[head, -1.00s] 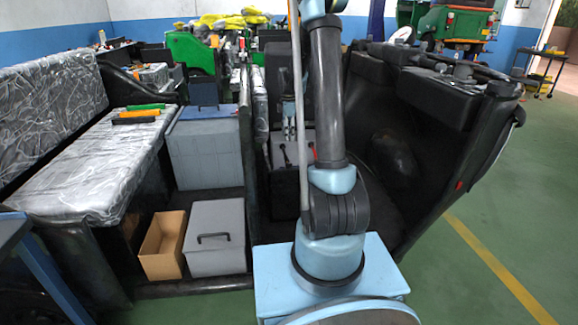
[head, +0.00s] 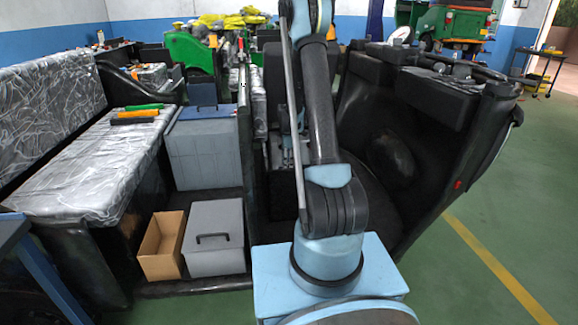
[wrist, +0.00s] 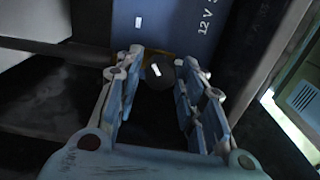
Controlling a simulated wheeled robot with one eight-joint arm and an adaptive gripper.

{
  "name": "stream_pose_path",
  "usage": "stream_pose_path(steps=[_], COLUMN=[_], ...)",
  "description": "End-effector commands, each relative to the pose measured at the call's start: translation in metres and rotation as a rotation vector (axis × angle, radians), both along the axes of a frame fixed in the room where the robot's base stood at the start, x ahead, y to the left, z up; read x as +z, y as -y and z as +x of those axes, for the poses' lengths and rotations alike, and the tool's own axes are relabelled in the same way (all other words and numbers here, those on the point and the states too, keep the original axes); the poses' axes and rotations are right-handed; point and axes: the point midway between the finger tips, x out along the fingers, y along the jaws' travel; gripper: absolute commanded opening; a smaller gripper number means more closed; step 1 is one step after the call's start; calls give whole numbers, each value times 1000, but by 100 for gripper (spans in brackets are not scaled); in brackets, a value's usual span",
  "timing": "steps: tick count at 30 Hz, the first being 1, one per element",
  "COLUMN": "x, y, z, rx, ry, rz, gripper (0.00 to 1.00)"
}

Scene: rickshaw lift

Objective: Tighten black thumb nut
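My gripper (wrist: 160,60) shows in the wrist view with its two fingers spread apart. Between and just beyond the fingertips is a dark rounded thing (wrist: 160,77) with a white highlight on it. It may be the black thumb nut, but its shape is too dark to be sure. No contact between it and the fingers can be made out. A blue box (wrist: 165,22) marked "12 V" lies behind it, with a yellowish edge below the box. In the head view my gripper (head: 288,145) is small and partly hidden by my arm, down inside the dark vehicle body.
Dark panels flank my gripper in the wrist view. In the head view, a grey lidded box (head: 214,255), an open cardboard box (head: 161,248) and a blue-grey crate (head: 205,155) stand to the left. A plastic-wrapped bench (head: 95,180) is farther left. Green floor (head: 510,200) is clear at right.

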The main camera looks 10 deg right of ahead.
Motion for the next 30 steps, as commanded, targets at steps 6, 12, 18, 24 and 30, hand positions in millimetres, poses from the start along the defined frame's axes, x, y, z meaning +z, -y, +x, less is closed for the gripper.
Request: stream_pose_path(steps=[6, 12, 18, 24, 30], x=[-10, -10, -10, -10, -10], y=[0, 0, 0, 5, 1], z=[0, 0, 0, 0, 1], rx=[0, 0, 0, -2, -5], ry=[0, 0, 0, 0, 1], rz=[0, 0, 0, -2, -1], gripper=[36, 36, 4, 4, 4])
